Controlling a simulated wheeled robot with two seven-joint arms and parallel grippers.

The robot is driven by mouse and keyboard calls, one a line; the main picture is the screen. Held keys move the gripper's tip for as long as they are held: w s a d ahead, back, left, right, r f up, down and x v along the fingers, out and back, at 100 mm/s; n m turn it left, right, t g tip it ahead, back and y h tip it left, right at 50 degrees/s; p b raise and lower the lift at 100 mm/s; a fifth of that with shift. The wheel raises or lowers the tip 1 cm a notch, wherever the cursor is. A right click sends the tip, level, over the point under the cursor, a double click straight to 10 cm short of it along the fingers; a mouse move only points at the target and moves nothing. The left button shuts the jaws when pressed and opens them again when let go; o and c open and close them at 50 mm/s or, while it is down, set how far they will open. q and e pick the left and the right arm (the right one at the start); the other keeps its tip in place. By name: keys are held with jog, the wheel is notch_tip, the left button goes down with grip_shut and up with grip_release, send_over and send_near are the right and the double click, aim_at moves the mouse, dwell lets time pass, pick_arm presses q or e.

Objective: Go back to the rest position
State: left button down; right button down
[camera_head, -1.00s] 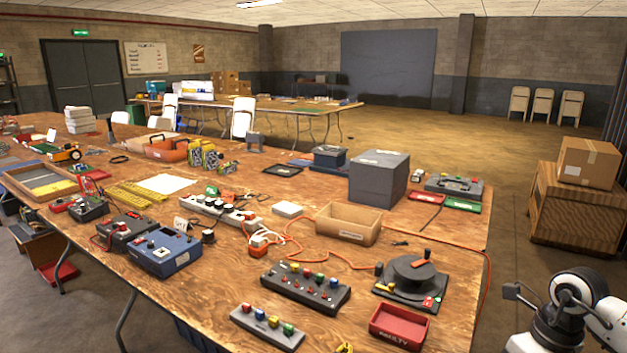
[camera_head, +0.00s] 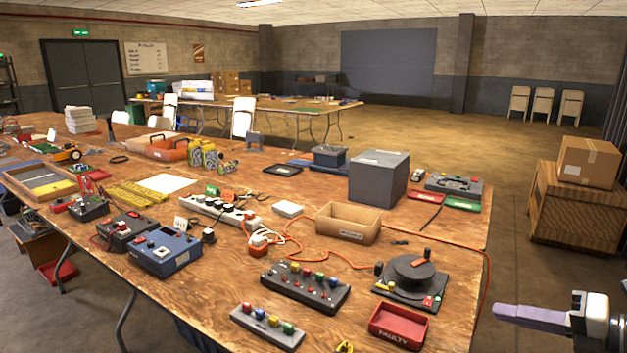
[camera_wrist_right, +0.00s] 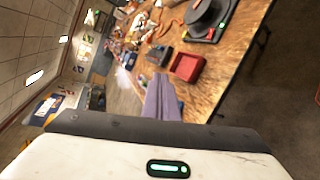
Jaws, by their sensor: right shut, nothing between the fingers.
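My right gripper (camera_head: 528,315) shows at the lower right of the head view, with pale purple fingers pointing left. It is off the right side of the workbench (camera_head: 455,300), touching nothing that I can see. In the right wrist view its fingers (camera_wrist_right: 163,98) are together, with nothing between them. My left gripper is not in the head view.
The red FAULTY bin (camera_head: 398,326) is the bench item nearest my right gripper. A black turntable device (camera_head: 412,275) stands behind it. An orange cable hangs at the bench's right edge. A wooden crate with a cardboard box (camera_head: 590,163) stands on the floor at right.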

jog(key=w+d+r+m+t+h, duration=0.5)
jog(key=w+d+r+m+t, duration=0.2)
jog(key=d+r+m+t, duration=0.3)
jog(key=s+d+f+m+g+h, duration=0.1)
jog(key=d+f+m+g+h, duration=0.3)
jog(key=d+m+h, duration=0.9)
jog(key=s+a+f+m+g+y, duration=0.2)
jog(key=s+a+f+y, duration=0.3)
jog(key=a+f, duration=0.7)
jog(key=s+a+f+m+g+y, duration=0.15)
jog(key=s+a+f, duration=0.6)
jog(key=f, duration=0.85)
jog(key=s+a+f+m+g+y, duration=0.1)
jog(key=s+a+f, duration=0.3)
jog(key=s+a, duration=0.6)
jog(key=s+a+f+m+g+y, duration=0.1)
jog(key=s+a+f+g+y, duration=0.2)
jog(key=s+a, duration=0.7)
notch_tip(320, 180, down, 2)
jog(key=a, duration=0.3)
jog(key=shift+s+f+m, duration=0.2)
jog(key=shift+m, duration=0.15)
